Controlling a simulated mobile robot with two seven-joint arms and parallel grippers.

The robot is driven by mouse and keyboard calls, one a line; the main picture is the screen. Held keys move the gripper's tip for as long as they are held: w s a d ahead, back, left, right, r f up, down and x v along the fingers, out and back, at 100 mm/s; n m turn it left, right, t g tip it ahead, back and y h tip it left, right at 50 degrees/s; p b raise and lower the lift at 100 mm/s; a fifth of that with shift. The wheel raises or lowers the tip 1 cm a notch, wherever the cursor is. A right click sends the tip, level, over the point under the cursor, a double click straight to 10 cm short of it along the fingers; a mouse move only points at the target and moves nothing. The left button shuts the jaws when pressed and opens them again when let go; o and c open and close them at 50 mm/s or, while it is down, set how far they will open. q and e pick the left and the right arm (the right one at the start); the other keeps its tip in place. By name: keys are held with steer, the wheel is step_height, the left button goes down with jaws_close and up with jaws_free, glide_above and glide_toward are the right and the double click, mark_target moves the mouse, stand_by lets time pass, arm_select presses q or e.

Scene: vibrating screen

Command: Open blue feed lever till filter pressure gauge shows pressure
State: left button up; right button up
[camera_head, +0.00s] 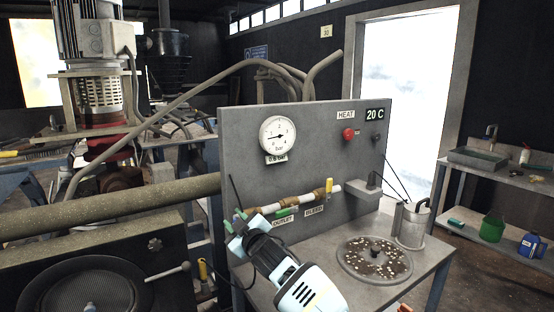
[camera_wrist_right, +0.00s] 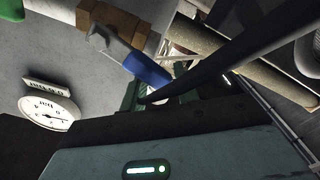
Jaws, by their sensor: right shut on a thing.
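The pressure gauge (camera_head: 278,135) is a white dial on the grey panel (camera_head: 235,140), with its needle pointing left. A tag below it (camera_head: 276,158) appears to read 0.6 bar. The gauge also shows in the right wrist view (camera_wrist_right: 50,112). My right gripper (camera_head: 237,221) is at the left end of the panel's pipe, shut on the blue feed lever (camera_wrist_right: 146,69). In the right wrist view the lever runs from a brass valve (camera_wrist_right: 113,20) down between the fingers. In the head view the gripper hides the lever. My left gripper is not in view.
A green lever (camera_head: 287,211) and a yellow lever (camera_head: 329,187) sit on the same pipe, right of my gripper. A metal jug (camera_head: 411,226) and a round plate with pale bits (camera_head: 374,260) stand on the bench. A thick pipe (camera_head: 120,203) lies to the left.

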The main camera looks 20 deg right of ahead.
steer(key=shift+d+f, duration=0.55)
steer(key=shift+f, duration=0.05)
steer(key=o, duration=0.6)
steer(key=shift+c, duration=0.2)
steer(key=shift+d, duration=0.1)
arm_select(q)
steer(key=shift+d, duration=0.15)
arm_select(e)
steer(key=shift+r, duration=0.1)
steer(key=shift+a+r, duration=0.25)
steer(key=shift+r, duration=0.05)
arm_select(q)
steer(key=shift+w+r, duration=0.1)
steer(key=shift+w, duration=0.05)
